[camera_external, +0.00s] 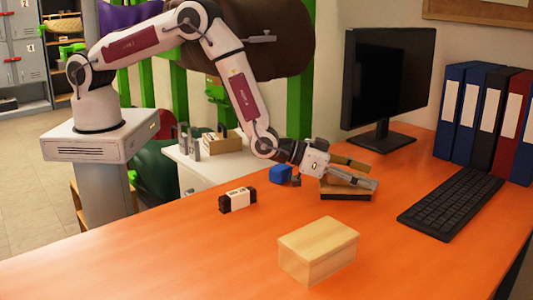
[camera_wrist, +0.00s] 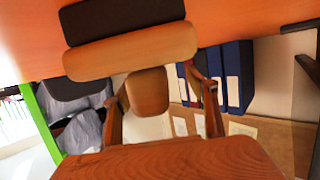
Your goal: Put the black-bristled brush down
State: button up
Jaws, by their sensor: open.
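The black-bristled brush (camera_external: 346,195) is on the orange desk, bristles down, in front of the monitor. Its black bristles and pale wooden back (camera_wrist: 130,50) fill the upper part of the wrist view, against the orange desk. My gripper (camera_external: 371,174) is open at the brush, low over the desk. One finger crosses in front of the brush in the external view and partly hides it; the other is behind. In the wrist view a brown wooden piece (camera_wrist: 148,90) shows below the brush back; I cannot tell whether it is the brush's handle or whether the fingers touch the brush.
A blue block (camera_external: 280,173) is just left of my gripper. A black block with a white label (camera_external: 237,199) lies further left. A pale wooden box (camera_external: 318,250) stands in front. The monitor (camera_external: 388,85), keyboard (camera_external: 450,207) and several binders are behind and right. The desk's front left is clear.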

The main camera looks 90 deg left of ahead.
notch_tip(320, 180, up, 4)
send_over(319, 183)
jog(key=shift+d+f, duration=0.1)
dwell(0.7)
dwell(0.6)
jog(key=shift+r, duration=0.6)
jog(key=s+a+r+g+h, duration=0.1)
jog(key=s+a+r+g, duration=0.15)
jog(key=s+r, duration=0.55)
jog(key=s+a+r+g, duration=0.2)
jog(key=s+a+r, duration=0.15)
jog(key=r, duration=0.85)
jog(key=s+a+r+g, duration=0.1)
jog(key=s+a, duration=0.1)
jog(key=s, duration=0.8)
jog(key=s+a+r+g, duration=0.2)
jog(key=s+a, duration=0.1)
jog(key=s, duration=0.8)
jog(key=s+a+r+g+y, duration=0.1)
jog(key=s+a+r, duration=0.1)
jog(key=s, duration=0.9)
jog(key=shift+s+a, duration=0.15)
jog(key=shift+a, duration=0.4)
